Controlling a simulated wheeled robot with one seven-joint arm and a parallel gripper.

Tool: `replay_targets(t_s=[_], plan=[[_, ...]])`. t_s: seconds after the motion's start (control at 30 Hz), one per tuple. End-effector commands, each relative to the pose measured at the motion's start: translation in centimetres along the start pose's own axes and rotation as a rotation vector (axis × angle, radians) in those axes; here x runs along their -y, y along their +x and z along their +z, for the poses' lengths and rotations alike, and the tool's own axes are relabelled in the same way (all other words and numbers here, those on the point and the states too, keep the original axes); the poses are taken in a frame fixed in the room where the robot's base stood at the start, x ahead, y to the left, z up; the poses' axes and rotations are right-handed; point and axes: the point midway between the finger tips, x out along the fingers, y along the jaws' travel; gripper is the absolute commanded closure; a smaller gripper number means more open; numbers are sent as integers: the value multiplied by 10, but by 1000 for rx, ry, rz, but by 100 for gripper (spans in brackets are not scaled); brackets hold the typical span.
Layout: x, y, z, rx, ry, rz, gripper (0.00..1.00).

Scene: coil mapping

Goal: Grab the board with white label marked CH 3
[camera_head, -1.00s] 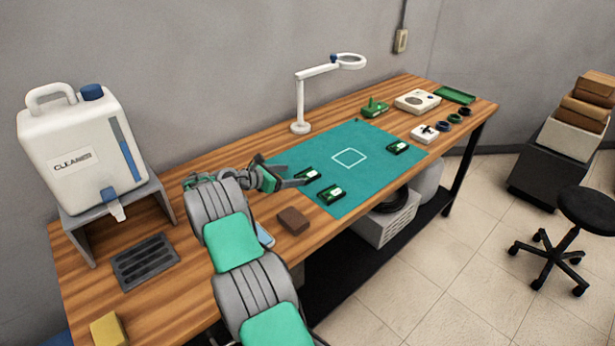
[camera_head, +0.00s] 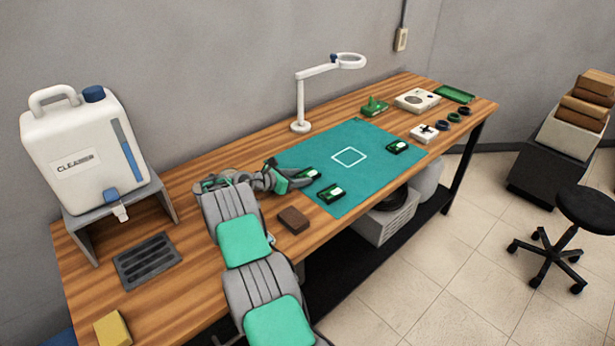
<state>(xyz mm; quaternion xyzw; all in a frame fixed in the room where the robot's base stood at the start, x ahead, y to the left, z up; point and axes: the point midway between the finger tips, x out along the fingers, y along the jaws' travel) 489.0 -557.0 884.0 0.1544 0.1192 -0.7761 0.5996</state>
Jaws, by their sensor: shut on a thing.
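Three small dark green boards with white labels are on the teal mat (camera_head: 375,165). My gripper (camera_head: 305,178) is at the mat's left edge, shut on the left board (camera_head: 309,172), whose far part and label show past the fingers. A second board (camera_head: 331,193) lies close by at the mat's front edge. A third board (camera_head: 397,147) lies near the mat's right side. The label writing is too small to read, so I cannot tell which is CH 3. I cannot tell whether the held board is off the mat.
A white square outline (camera_head: 349,157) marks the mat's clear middle. A magnifier lamp (camera_head: 301,100) stands behind the mat. A brown block (camera_head: 293,220) lies in front of my gripper. A white device (camera_head: 418,101) and green tray (camera_head: 455,94) are at the far right.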

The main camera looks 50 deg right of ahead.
Motion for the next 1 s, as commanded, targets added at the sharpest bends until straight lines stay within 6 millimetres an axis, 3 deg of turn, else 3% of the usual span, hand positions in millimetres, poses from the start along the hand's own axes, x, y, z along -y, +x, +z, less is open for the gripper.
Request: replay_targets(t_s=[0.33,0.67,0.87,1.0], plan=[[0,0,0,0,0,0,89],[0,-2,4,0,1,1,89],[-1,-12,30,2,5,3,89],[23,-3,75,2,7,-3,89]])
